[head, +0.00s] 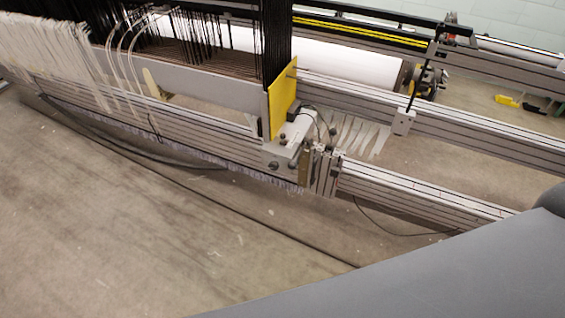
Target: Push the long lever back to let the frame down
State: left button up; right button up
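The loom frame (190,82) with black and pale hanging threads stands at the upper left, and a yellow plate (283,100) closes its right end. Neither of my grippers shows in the head view. Nothing is seen touching the rod or the frame.
Long grey aluminium rails (420,193) run from upper left to lower right. A white roller (345,62) lies behind the frame. A bracket (290,150) sits below the yellow plate. Dark cables lie on the bare floor (130,230). A grey part of mine covers the lower right.

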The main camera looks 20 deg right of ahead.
aim_at(291, 165)
jog(key=i+j, duration=0.15)
jog(key=j, duration=0.15)
jog(key=i+j+z, duration=0.1)
jog(key=j, duration=0.2)
jog(key=i+j+z, duration=0.1)
jog(key=j, duration=0.25)
jog(key=i+j, duration=0.15)
jog(key=j, duration=0.15)
